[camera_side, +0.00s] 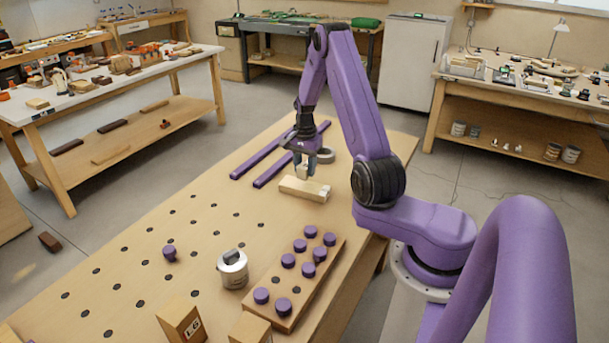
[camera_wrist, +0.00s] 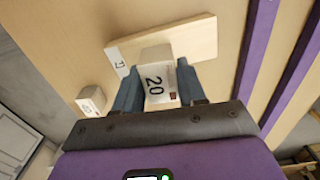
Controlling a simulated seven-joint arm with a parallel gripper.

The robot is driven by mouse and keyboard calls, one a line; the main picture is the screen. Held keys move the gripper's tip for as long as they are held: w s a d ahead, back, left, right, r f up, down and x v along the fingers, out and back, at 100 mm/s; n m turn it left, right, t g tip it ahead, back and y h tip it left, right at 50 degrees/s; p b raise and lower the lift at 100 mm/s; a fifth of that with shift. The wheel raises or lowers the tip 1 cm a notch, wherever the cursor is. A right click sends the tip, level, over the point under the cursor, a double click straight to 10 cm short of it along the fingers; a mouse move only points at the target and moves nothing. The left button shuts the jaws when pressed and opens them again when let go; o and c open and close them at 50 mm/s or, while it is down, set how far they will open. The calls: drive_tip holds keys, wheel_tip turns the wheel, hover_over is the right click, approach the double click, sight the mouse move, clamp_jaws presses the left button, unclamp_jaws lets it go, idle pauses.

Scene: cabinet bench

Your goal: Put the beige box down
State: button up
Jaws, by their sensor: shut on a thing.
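In the wrist view, a small beige box (camera_wrist: 157,78) with a white label reading "20" sits between the fingers of my gripper (camera_wrist: 160,88), which is shut on it. A light wooden plank (camera_wrist: 196,40) with a label at its end lies behind the box in that view. In the side view, my gripper (camera_side: 303,172) points down over the bench, right at the plank (camera_side: 298,187). The held box is mostly hidden there by the fingers. I cannot tell whether it touches the plank.
Two purple rails (camera_side: 272,160) lie left of my gripper, and a grey ring (camera_side: 325,155) behind it. Nearer on the bench (camera_side: 190,235) are a metal can (camera_side: 232,268), a board with purple knobs (camera_side: 300,285) and a box marked L6 (camera_side: 180,320). The bench's left has bare, holed surface.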

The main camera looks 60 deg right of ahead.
sight(304, 175)
drive_tip(key=shift+w+f, duration=0.1)
drive_tip(key=shift+f, duration=1.6)
drive_tip(key=shift+f, duration=0.15)
drive_tip(key=o, duration=1.1)
